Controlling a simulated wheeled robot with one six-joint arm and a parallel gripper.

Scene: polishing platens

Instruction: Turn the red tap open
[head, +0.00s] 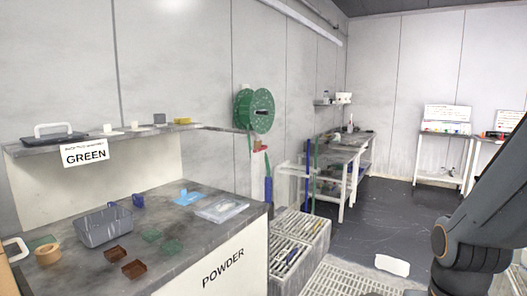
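I cannot make out a red tap for certain. A small reddish part (259,147) shows at the wall below the green reel (254,110), too small to tell what it is. A red and black object (494,135) lies on the far right table, also too small to tell. My dark arm fills the lower right of the head view. My gripper is out of the picture, so its distance to any tap does not show.
A near left bench marked POWDER holds a grey bin (104,228), brown trays and a tape roll (47,254). Pale grating (345,280) covers the floor in front. Dark floor (385,215) lies open toward the far bench (350,142).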

